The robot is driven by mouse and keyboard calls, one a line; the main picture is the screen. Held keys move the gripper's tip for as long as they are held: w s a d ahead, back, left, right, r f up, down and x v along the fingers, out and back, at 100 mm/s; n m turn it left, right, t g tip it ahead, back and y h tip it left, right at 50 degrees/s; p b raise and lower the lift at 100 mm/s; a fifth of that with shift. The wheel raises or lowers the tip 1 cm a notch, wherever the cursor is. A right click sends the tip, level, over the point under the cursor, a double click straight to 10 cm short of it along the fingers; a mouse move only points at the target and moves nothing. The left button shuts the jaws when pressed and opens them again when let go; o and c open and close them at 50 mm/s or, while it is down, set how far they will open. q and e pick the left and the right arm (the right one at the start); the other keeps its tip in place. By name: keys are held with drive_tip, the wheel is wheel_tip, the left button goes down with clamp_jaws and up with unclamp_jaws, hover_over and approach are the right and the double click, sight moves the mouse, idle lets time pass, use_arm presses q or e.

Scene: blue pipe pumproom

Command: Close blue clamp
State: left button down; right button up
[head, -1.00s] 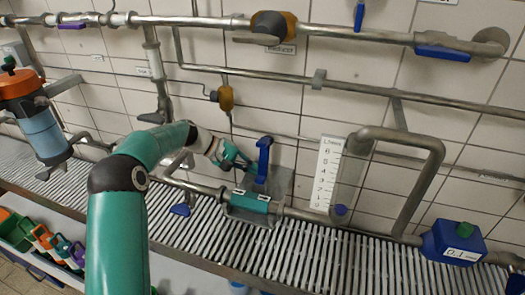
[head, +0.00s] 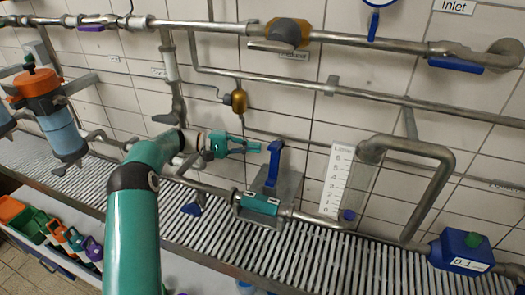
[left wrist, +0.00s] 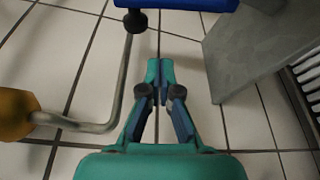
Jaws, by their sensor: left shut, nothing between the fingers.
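The blue clamp (head: 273,165) stands upright as a blue lever by a grey metal plate, above a teal block on the pipe, in the head view. My left gripper (head: 256,147) is teal, empty and shut, just left of the lever's upper part. A small gap shows between its tips and the lever; depth is hard to judge. In the left wrist view the shut fingertips (left wrist: 159,68) point toward the wall, and a blue bar (left wrist: 180,4), likely the clamp's lever, crosses the top edge. My right gripper is not in view.
The grey plate (head: 288,187) stands beside the lever. A thin pipe with a brass-coloured part (head: 239,101) runs down the wall above my gripper. A flow scale (head: 338,180) and bent pipe stand to the right. A slatted grating (head: 200,235) lies below.

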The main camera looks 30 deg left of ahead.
sight(274, 163)
use_arm(q)
drive_tip(key=shift+s+d+r+p, duration=0.15)
drive_tip(key=shift+d+p, duration=0.2)
drive_tip(key=shift+d, duration=0.55)
drive_tip(key=shift+s+d+r+p, duration=0.15)
drive_tip(key=shift+d+p, duration=0.25)
drive_tip(key=shift+d, duration=0.45)
drive_tip(key=shift+s+d+r+p, duration=0.1)
drive_tip(key=shift+s+d+p, duration=0.2)
drive_tip(key=shift+d, duration=0.6)
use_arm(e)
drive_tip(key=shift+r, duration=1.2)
use_arm(q)
drive_tip(key=shift+w+f, duration=0.1)
